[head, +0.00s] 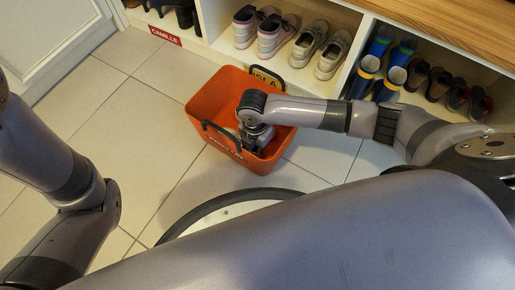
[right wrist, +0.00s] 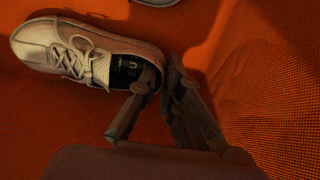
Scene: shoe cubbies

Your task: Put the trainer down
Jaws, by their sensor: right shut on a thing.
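The pale trainer (right wrist: 75,48) with laces and a dark insole shows in the right wrist view, lying over the orange floor of the basket. My right gripper (right wrist: 160,78) is shut on its heel end. In the head view my right gripper (head: 254,138) is down inside the orange basket (head: 208,97), and the trainer is mostly hidden by the gripper and the basket wall. I cannot tell whether the trainer's sole touches the basket floor. My left arm comes in at the left, but its gripper is out of view.
Part of another shoe (right wrist: 156,2) shows at the top edge of the right wrist view. Shoe cubbies stand behind the basket, with pale trainers (head: 322,48), blue boots (head: 365,76) and dark shoes (head: 436,84). A red CAMILLE label (head: 165,36) marks one cubby. Tiled floor left is clear.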

